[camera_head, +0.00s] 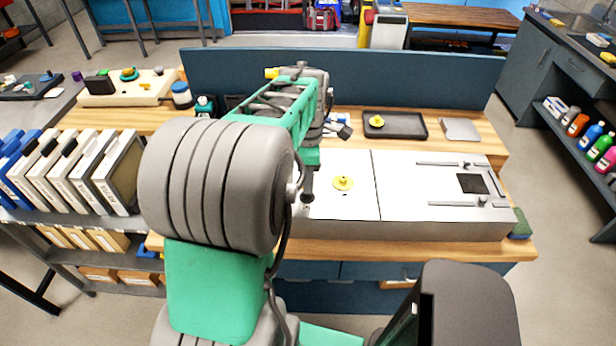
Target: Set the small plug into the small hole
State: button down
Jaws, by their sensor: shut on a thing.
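A yellow plug-like piece (343,183) with a round flange sits on the pale grey panel box (400,185), left of its middle seam. Another yellow piece (377,121) stands in the black tray (408,131) behind the panel. I cannot tell from this view which piece is the small plug. My arm reaches forward and hides much of the panel's left part. Its dark, narrow end, seemingly my gripper (307,184), points down over that left part, left of the flanged yellow piece. The fingertips and the held thing cannot be made out. The small hole is not clearly seen.
A grey metal plate (460,129) lies right of the tray. A sliding bracket with a dark square opening (472,184) is on the panel's right half. A blue board (420,85) closes the bench's back. Upright binders (75,170) stand at left.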

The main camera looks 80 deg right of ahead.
dwell(0.8)
jog(key=c, duration=1.3)
grip_release()
notch_tip(320, 180, up, 8)
jog(key=p, duration=0.6)
jog(key=shift+r, duration=0.2)
jog(key=shift+r+p, duration=0.45)
jog(key=shift+r, duration=0.85)
